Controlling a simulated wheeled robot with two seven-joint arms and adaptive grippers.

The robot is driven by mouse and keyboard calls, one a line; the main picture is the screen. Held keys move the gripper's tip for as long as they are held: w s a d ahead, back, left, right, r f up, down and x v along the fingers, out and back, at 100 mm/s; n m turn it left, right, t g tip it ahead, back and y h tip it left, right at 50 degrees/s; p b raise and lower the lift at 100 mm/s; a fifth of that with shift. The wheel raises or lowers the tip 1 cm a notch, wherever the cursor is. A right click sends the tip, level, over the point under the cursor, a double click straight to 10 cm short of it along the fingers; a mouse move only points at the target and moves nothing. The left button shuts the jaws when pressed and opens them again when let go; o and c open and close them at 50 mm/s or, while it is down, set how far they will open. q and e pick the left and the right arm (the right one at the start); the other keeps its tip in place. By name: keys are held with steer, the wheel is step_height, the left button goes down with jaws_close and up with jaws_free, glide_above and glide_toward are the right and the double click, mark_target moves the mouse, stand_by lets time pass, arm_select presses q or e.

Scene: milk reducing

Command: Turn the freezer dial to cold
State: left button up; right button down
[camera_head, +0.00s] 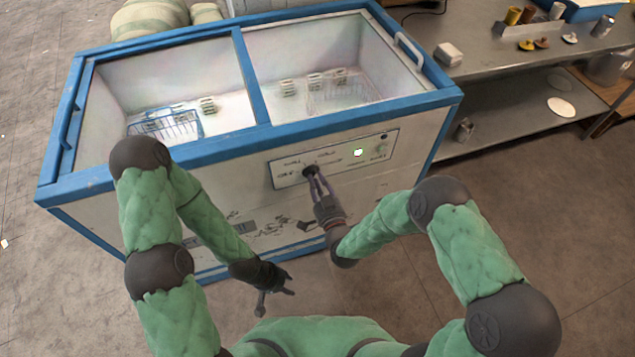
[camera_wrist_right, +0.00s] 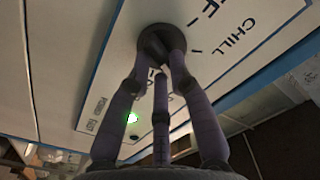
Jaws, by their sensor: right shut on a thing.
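The freezer (camera_head: 225,165) is a white chest with blue edges and glass lids. Its control panel (camera_head: 350,155) is on the front face. The dark round dial (camera_head: 309,171) sits on the left part of the panel. My right gripper (camera_head: 312,176) reaches the panel and is shut on the dial. In the right wrist view the fingers (camera_wrist_right: 163,55) close around the dial (camera_wrist_right: 155,40), hiding much of it; the word CHILL shows beside it. My left gripper (camera_head: 277,290) hangs low in front of the freezer, apart from it, with its fingers spread and empty.
A lit green indicator (camera_head: 358,152) is on the panel right of the dial. Wire baskets (camera_head: 165,125) and small cartons lie inside the freezer. A metal table (camera_head: 500,75) with jars and a white box (camera_head: 448,54) stands at the right.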

stand_by(0.3)
steer(key=c, duration=1.1)
jaws_free()
steer(key=shift+s, duration=0.15)
steer(key=v, duration=1.1)
steer(key=shift+s+d, duration=0.15)
steer(key=shift+s, duration=0.2)
steer(key=shift+w, duration=0.1)
